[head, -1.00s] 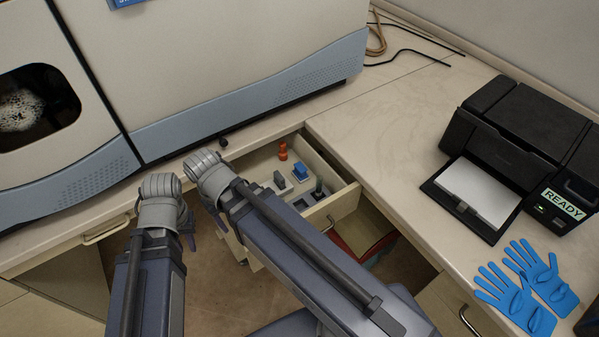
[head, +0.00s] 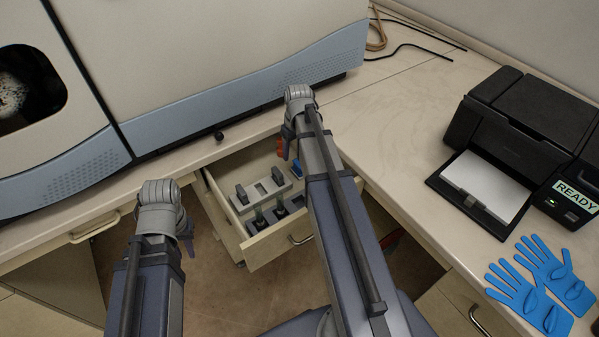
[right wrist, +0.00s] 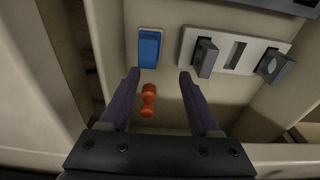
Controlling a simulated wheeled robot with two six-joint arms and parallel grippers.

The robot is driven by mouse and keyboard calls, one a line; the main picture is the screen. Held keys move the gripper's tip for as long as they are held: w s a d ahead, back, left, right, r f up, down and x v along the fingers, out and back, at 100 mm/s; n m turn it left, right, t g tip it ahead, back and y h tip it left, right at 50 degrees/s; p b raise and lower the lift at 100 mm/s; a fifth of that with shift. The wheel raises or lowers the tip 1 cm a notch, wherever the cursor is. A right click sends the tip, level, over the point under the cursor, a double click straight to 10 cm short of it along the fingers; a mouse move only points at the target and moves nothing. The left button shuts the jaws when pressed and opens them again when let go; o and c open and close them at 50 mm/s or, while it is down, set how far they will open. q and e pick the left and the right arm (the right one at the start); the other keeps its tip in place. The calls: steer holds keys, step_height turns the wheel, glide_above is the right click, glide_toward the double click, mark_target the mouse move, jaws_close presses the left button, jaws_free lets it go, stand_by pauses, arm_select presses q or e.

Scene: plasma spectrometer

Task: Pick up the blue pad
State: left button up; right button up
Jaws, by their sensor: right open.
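The blue pad (right wrist: 149,48) lies in the open drawer, on a small pale holder. In the head view only part of the blue pad (head: 297,169) shows beside my right arm. My right gripper (right wrist: 158,74) is open and empty, pointing down into the drawer. In the right wrist view the pad is just beyond the fingertips, nearer the left finger, apart from both. My right gripper (head: 287,145) is partly hidden by its own wrist in the head view. My left gripper (head: 187,230) is beside the drawer at the left, its fingers mostly hidden.
An orange-red piece (right wrist: 148,100) lies between my right fingers in the picture. A grey rack (right wrist: 235,52) with dark upright pieces is to the pad's right. Drawer walls (head: 287,240) surround these. A printer (head: 520,140) and blue gloves (head: 540,285) are on the counter at right.

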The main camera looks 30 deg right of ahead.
steer(key=shift+w+d+f, duration=0.1)
steer(key=shift+w+d, duration=0.05)
steer(key=shift+d, duration=0.75)
steer(key=shift+w+f+b, duration=0.1)
steer(key=shift+f+b, duration=1.3)
steer(key=shift+b, duration=0.05)
steer(key=f+b, duration=0.4)
steer(key=shift+s+d+f, duration=0.1)
steer(key=shift+s+f, duration=0.1)
steer(key=shift+s, duration=0.05)
steer(key=shift+w+f+b, duration=0.1)
steer(key=shift+f+b, duration=0.35)
steer(key=shift+b, duration=0.15)
steer(key=shift+r, duration=0.1)
steer(key=shift+c, duration=0.2)
jaws_close()
